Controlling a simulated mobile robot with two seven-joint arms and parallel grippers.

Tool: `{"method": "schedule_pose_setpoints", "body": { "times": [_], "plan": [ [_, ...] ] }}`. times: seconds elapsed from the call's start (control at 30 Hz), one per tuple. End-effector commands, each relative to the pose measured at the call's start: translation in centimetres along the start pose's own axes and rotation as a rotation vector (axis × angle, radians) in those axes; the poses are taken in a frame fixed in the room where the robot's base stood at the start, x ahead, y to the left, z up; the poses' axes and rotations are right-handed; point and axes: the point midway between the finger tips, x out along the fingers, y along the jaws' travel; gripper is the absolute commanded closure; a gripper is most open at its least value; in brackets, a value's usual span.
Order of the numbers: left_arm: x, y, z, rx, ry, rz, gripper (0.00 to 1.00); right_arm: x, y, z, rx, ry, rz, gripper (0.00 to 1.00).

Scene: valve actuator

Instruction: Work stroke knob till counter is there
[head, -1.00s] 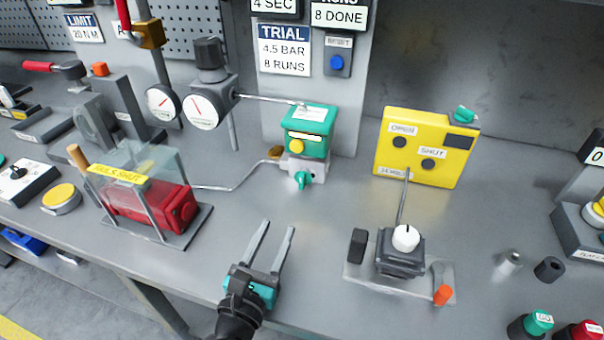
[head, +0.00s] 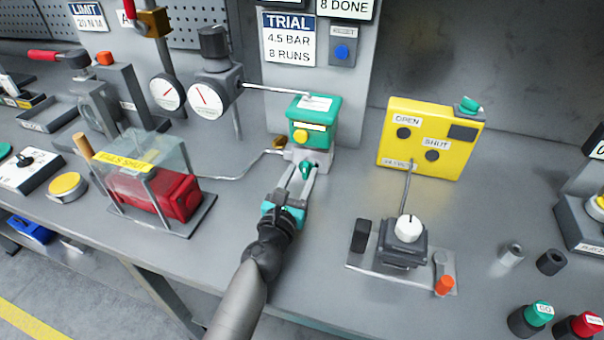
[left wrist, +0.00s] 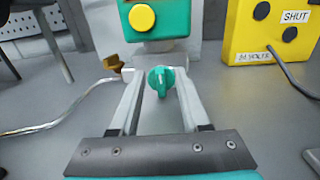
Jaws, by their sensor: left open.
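A small green knob (head: 307,168) sits on the grey base under the green-topped box (head: 313,122) with a yellow button. My left gripper (head: 308,170) is open, its two fingers reaching to either side of that knob. In the left wrist view the knob (left wrist: 161,78) stands between the fingertips, with a gap visible on both sides. A white knob (head: 410,228) is on a dark block on a plate to the right. The sign at the top reads "8 DONE" (head: 345,7), cut off above. My right gripper is not in view.
The trial sign (head: 289,39) reads 4.5 BAR, 8 RUNS. Two gauges stand at the back left, and a clear-covered red actuator (head: 172,195) at the left. A yellow box (head: 428,138) stands right of the gripper. The bench between the gripper and the white-knob plate is clear.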

Motion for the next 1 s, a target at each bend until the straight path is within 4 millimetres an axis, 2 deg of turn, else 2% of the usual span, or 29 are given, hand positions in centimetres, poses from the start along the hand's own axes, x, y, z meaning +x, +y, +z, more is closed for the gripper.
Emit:
{"method": "schedule_pose_setpoints", "body": {
  "times": [0.2, 0.47, 0.87, 1.0],
  "plan": [
    [0.96, -0.05, 0.06, -0.001, -0.001, -0.001, 0.54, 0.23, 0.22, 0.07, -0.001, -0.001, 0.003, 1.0],
    [0.97, -0.04, 0.07, -0.001, -0.001, 0.0, 0.55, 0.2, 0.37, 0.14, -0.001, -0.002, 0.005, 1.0],
    [0.94, -0.02, 0.05, -0.001, 0.0, 0.0, 1.0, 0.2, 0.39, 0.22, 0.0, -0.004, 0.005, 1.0],
    [0.94, -0.02, 0.04, 0.0, 0.0, 0.0, 1.0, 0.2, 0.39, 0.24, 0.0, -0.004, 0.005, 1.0]
  ]
}}
